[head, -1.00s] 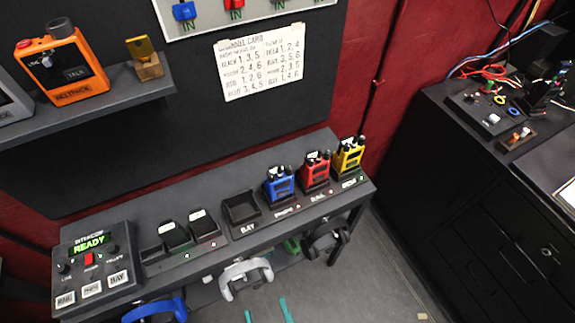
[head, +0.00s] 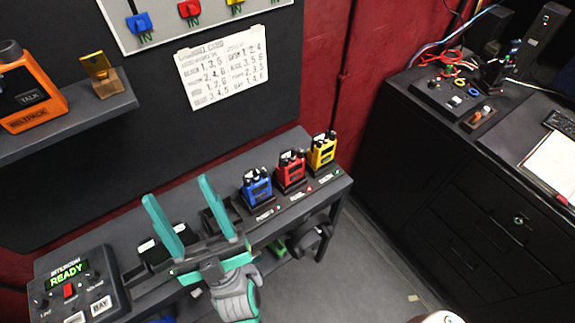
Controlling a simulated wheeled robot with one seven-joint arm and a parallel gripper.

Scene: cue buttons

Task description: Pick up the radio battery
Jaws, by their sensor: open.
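Black blocks with pale labels, which look like the radio batteries (head: 148,247), sit in a charger slot area on the dark bench, left of the bay. My gripper (head: 178,192) is over this part of the bench, its two teal fingers apart and pointing away from me, with nothing seen between them. One finger and the palm cover part of the blocks and of the bay (head: 212,219). I cannot tell how high the fingers are above the blocks.
Blue (head: 256,186), red (head: 291,170) and yellow (head: 322,153) radios stand in chargers on the right of the bench. An intercom box (head: 75,285) reading READY is at the left end. A shelf (head: 75,120) with an orange beltpack (head: 30,95) overhangs at upper left.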

